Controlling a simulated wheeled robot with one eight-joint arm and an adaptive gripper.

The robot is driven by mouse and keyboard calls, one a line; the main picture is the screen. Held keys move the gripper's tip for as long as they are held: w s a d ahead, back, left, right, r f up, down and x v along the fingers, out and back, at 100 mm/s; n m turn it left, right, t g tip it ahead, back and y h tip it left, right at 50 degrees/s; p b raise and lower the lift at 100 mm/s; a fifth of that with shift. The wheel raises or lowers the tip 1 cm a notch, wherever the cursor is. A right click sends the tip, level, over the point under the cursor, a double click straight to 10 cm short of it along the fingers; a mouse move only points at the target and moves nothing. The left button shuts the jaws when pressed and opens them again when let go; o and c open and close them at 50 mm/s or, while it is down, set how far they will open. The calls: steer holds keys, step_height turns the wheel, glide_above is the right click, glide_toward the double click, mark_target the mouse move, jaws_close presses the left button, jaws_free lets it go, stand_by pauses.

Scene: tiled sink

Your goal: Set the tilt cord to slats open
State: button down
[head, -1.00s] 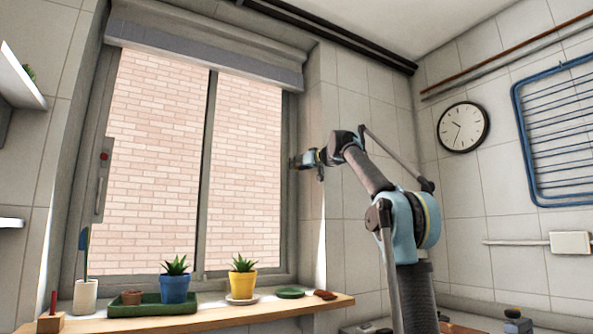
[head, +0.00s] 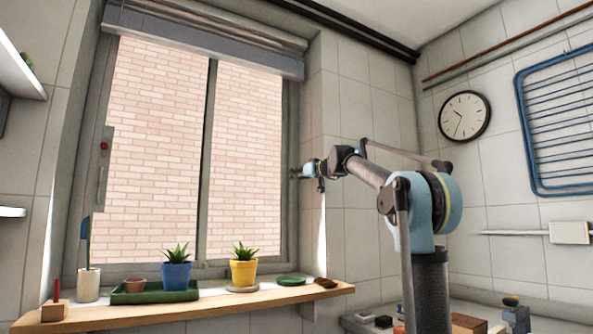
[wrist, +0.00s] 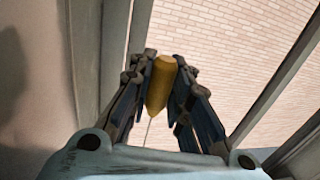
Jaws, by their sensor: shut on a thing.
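In the wrist view, my gripper (wrist: 166,72) is shut on a yellow-brown tapered pull (wrist: 160,88), which I take to be the tilt cord's end. A thin pale cord (wrist: 150,130) runs from the pull's narrow end toward the gripper's base. In the head view, my gripper (head: 297,174) is at the right side of the window frame, and the pull is too small to make out there. A grey blind (head: 205,45) is gathered at the window's top. Its slats cannot be told apart.
The wooden sill (head: 180,312) holds a blue pot (head: 176,277), a yellow pot (head: 243,273), a green tray (head: 155,297) and a white cup (head: 88,286). The tiled wall (head: 345,130) is close to the right of my gripper. Open air lies before the window.

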steer(key=shift+d+f, duration=0.15)
steer(key=shift+f, duration=0.5)
steer(key=c, duration=1.5)
jaws_free()
steer(key=shift+o, duration=0.2)
steer(key=v, duration=1.2)
